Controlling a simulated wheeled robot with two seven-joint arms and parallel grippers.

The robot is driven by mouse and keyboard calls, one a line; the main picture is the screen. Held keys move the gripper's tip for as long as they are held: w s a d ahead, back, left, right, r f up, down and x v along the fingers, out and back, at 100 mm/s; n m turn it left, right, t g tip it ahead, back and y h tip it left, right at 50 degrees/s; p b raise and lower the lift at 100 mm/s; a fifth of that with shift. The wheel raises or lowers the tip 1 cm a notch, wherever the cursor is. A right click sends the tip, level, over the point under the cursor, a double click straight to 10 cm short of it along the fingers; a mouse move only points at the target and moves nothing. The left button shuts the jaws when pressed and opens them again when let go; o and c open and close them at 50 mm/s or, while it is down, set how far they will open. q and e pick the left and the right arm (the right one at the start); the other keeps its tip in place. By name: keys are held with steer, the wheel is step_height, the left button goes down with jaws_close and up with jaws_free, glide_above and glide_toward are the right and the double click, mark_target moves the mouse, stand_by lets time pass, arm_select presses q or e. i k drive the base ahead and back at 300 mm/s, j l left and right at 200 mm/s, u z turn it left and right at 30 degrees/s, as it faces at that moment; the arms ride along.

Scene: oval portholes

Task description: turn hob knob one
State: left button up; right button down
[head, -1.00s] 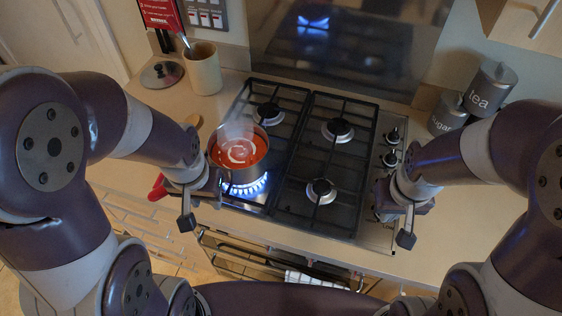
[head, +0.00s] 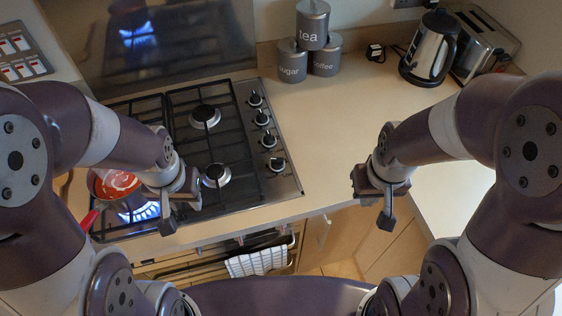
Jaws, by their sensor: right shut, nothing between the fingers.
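Several hob knobs stand in a row on the steel strip along the hob's right side; the rearmost is one knob (head: 255,99) and the nearest is another knob (head: 277,164). Nothing shows which is knob one. The gas hob (head: 238,204) has a blue flame lit under a pan of red soup (head: 118,183) at its front left. My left gripper (head: 168,218) hangs over the hob's front edge, left of the knobs; its jaw opening is not clear. My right gripper (head: 386,218) is shut and empty, right of the knobs and apart from them.
Labelled canisters (head: 292,62) stand behind the hob's right side. A kettle (head: 428,50) and a toaster (head: 484,45) stand at the back right. The worktop (head: 335,125) right of the hob is clear. A towel (head: 257,261) hangs on the oven front.

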mark_target(276, 163)
steer(key=l+u, duration=0.1)
steer(key=u, duration=0.4)
steer(key=l+u, duration=0.1)
steer(key=u, duration=0.4)
steer(key=l+u, duration=0.1)
steer(key=u, duration=0.4)
steer(key=k+l, duration=0.2)
steer(key=l+u, duration=0.05)
